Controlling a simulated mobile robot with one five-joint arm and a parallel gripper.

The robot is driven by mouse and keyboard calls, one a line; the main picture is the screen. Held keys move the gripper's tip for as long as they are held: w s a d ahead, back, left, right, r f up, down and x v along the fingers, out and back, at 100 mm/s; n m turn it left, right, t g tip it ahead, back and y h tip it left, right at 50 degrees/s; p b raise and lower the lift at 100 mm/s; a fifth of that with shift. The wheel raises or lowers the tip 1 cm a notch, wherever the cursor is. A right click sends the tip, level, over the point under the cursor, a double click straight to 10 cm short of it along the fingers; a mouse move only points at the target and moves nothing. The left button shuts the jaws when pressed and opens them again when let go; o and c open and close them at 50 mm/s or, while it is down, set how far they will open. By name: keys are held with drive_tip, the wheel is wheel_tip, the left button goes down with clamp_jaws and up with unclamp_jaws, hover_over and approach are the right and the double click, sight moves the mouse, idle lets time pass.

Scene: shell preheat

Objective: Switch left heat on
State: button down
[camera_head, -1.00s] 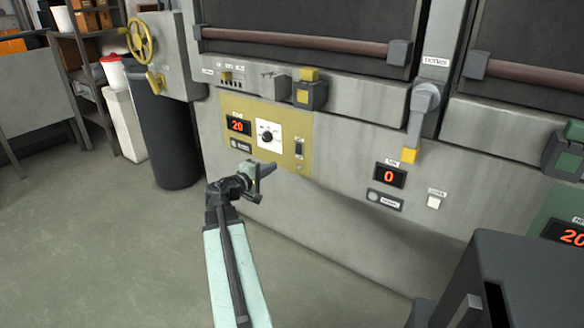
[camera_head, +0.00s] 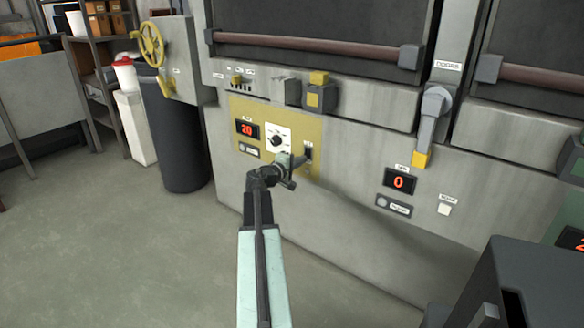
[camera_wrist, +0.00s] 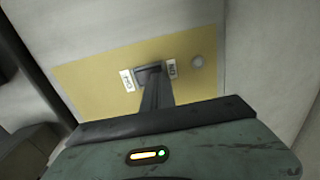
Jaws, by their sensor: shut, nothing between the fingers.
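The yellow panel (camera_head: 236,104) on the grey machine front bears a red display (camera_head: 247,129) reading 20, a dial on a white plate (camera_head: 278,139) and a dark switch (camera_head: 309,149) at its right. My gripper (camera_head: 301,157) is shut and empty, its tip over the lower left of the switch. In the wrist view the fingers (camera_wrist: 154,92) point at the dark switch (camera_wrist: 148,71), which sits between two small labels, and cover part of it. I cannot tell whether they touch it or which way the switch is set.
A grey round part (camera_wrist: 197,62) sits beside the switch. A yellow-and-dark block (camera_head: 318,95) juts out above the panel. A second display (camera_head: 400,182) reading 0 and a lever (camera_head: 434,110) are at the right. A dark box (camera_head: 530,275) stands at front right. Floor at left is clear.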

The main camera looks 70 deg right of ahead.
drive_tip(key=shift+s+d, duration=0.1)
drive_tip(key=shift+d, duration=0.25)
drive_tip(key=shift+d+f, duration=0.1)
drive_tip(key=shift+d, duration=0.15)
drive_tip(key=w+a+f+b, duration=0.1)
drive_tip(key=a, duration=0.5)
drive_tip(key=w+a+b, duration=0.1)
drive_tip(key=w+a, duration=0.1)
drive_tip(key=a, duration=0.5)
drive_tip(key=shift+w+a+f, duration=0.25)
drive_tip(key=shift+a+f, duration=0.05)
drive_tip(key=shift+f, duration=0.05)
